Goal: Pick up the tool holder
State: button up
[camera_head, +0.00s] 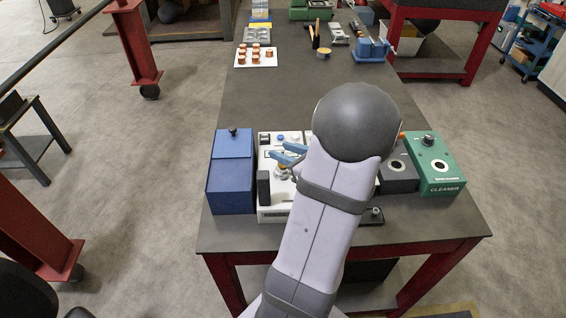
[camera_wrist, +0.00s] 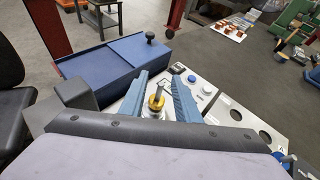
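The tool holder (camera_wrist: 157,100) is a small upright piece with a metal stem and a gold-coloured ring, standing on a white machine (camera_wrist: 213,86). It also shows partly in the head view (camera_head: 283,171), just in front of my blue fingers. My gripper (camera_wrist: 161,77) is open, with one blue finger on each side of the tool holder in the wrist view. There is a visible gap on both sides, and nothing is held. In the head view my gripper (camera_head: 279,152) is over the white machine. I cannot tell how far its tips are above the tool holder.
A blue box (camera_head: 231,172) stands left of the white machine. A dark grey unit (camera_head: 398,177) and a green cleaner unit (camera_head: 435,165) stand to the right. A white tray (camera_head: 241,61) with several copper-coloured pieces lies farther back. The middle of the table (camera_head: 262,98) is clear.

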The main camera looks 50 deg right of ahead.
jog(key=shift+s+a+f, duration=0.1)
jog(key=shift+s+f, duration=0.15)
jog(key=shift+s, duration=0.3)
jog(key=shift+s+f, duration=0.25)
jog(key=shift+s, duration=0.25)
jog(key=shift+p+x, duration=1.1)
jog(key=shift+x, duration=0.6)
jog(key=shift+p+x, duration=0.8)
jog(key=shift+x, duration=1.25)
jog(key=shift+s, duration=0.1)
grip_shut()
jog(key=shift+r, duration=0.1)
